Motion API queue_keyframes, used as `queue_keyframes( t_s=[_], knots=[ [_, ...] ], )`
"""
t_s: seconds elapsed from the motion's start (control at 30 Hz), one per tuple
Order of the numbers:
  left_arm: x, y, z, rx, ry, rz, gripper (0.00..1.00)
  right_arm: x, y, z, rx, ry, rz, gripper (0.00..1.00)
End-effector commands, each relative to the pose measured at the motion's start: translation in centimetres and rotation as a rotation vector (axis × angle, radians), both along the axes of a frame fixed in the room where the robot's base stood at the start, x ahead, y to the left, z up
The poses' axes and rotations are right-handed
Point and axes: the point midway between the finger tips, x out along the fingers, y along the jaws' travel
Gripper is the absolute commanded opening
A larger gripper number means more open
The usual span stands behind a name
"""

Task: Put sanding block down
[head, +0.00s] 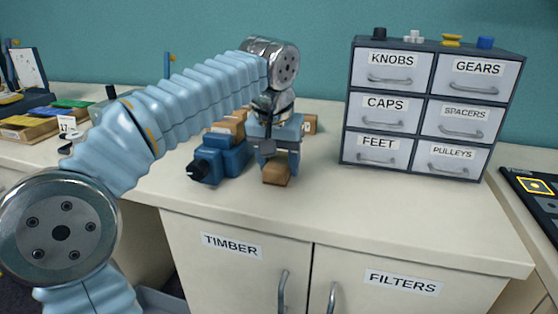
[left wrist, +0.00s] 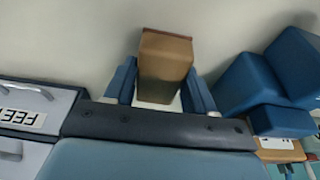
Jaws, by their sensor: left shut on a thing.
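The sanding block (head: 276,174) is a small tan-brown block at the middle of the counter, low over or on its top. My left gripper (head: 279,160) points down and is shut on it, with the block's lower part showing below the fingers. In the left wrist view the block (left wrist: 165,58) sits between the two blue fingers of my left gripper (left wrist: 160,88). I cannot tell whether its underside touches the counter (head: 360,208). My right gripper is not in view.
A blue vise (head: 222,160) with tan wood stands just left of the gripper; it also shows in the left wrist view (left wrist: 262,82). A labelled drawer cabinet (head: 432,105) stands to the right. The counter front is clear. A dark tray (head: 535,195) lies far right.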

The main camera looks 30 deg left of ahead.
Motion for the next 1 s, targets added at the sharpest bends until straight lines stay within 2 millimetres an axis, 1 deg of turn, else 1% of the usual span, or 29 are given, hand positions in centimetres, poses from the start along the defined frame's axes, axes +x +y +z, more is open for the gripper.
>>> queue_keyframes(
  t_s=[0.07, 0.1, 0.23, 0.47, 0.57, 0.63, 0.77, 0.9, 1.0],
  knots=[
    [0.0, 0.0, -0.4, 0.000, 0.000, 0.000, 0.24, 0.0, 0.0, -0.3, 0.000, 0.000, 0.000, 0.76],
    [0.0, 0.0, -0.2, 0.000, 0.000, 0.000, 0.61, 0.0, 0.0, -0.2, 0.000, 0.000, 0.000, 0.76],
    [0.0, 0.0, -0.2, 0.000, 0.000, 0.000, 0.80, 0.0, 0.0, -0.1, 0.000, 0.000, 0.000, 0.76],
    [0.0, 0.0, -0.2, 0.000, 0.000, 0.000, 0.80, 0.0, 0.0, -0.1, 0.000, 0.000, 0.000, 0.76],
    [0.0, 0.0, 0.3, 0.000, 0.000, 0.000, 0.80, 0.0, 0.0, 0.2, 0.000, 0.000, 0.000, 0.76],
    [-0.1, -0.1, 0.9, 0.000, -0.003, 0.000, 0.80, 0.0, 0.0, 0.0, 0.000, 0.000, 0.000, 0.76],
    [-0.8, -0.2, 3.3, 0.000, -0.005, -0.001, 0.80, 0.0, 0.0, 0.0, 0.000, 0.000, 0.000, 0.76],
    [-1.6, -0.5, 6.6, -0.001, -0.004, -0.003, 0.80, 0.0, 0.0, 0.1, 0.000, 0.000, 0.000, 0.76],
    [-2.2, -0.6, 8.7, -0.001, -0.003, -0.002, 0.80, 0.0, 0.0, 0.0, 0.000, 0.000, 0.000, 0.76]
  ],
)
